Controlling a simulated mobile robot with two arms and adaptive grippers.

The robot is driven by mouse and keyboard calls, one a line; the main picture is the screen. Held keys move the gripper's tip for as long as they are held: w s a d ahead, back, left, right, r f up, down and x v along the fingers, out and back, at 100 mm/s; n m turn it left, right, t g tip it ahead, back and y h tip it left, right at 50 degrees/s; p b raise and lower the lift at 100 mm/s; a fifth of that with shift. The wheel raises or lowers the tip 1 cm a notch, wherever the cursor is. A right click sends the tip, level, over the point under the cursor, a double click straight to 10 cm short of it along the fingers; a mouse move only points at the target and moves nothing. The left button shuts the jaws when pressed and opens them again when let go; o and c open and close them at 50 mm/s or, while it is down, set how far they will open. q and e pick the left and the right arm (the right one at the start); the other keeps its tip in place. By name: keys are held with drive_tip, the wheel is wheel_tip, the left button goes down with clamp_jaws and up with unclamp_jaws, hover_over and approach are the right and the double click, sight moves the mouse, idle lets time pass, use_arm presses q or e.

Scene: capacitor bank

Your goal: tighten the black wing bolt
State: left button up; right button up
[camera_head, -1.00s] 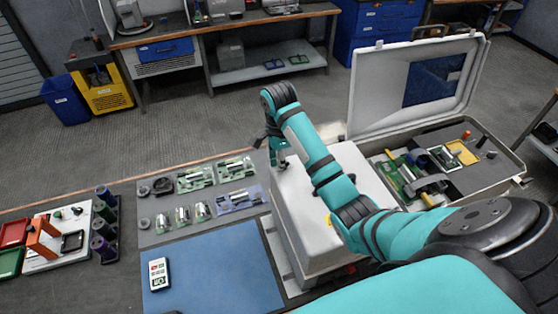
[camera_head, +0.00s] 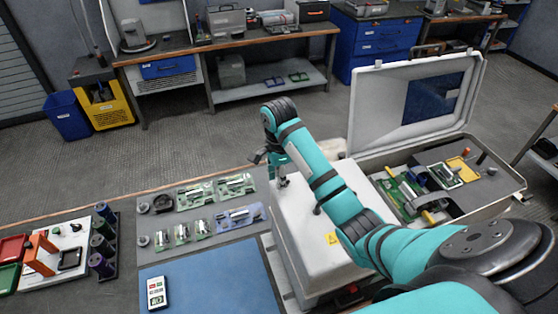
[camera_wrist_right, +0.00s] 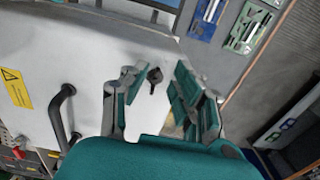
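The black wing bolt (camera_wrist_right: 154,76) stands on the white top of the cabinet (camera_wrist_right: 82,50) in the right wrist view. My right gripper (camera_wrist_right: 159,84) is open, with one teal-padded finger on each side of the bolt and a visible gap to both. How deep the bolt sits between the fingers I cannot tell. In the head view my right gripper (camera_head: 281,178) points down over the far left corner of the cabinet (camera_head: 300,222); the bolt cannot be made out there. My left gripper is not in view.
A black handle (camera_wrist_right: 58,118) and a yellow warning label (camera_wrist_right: 16,88) are on the cabinet near the gripper. An open grey case (camera_head: 492,196) stands to the right. Components on a grey mat and a blue mat (camera_head: 210,285) lie to the left.

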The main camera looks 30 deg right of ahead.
wheel_tip(320, 180, up, 11)
drive_tip(key=shift+r, duration=0.15)
drive_tip(key=shift+s, duration=0.1)
idle(0.7)
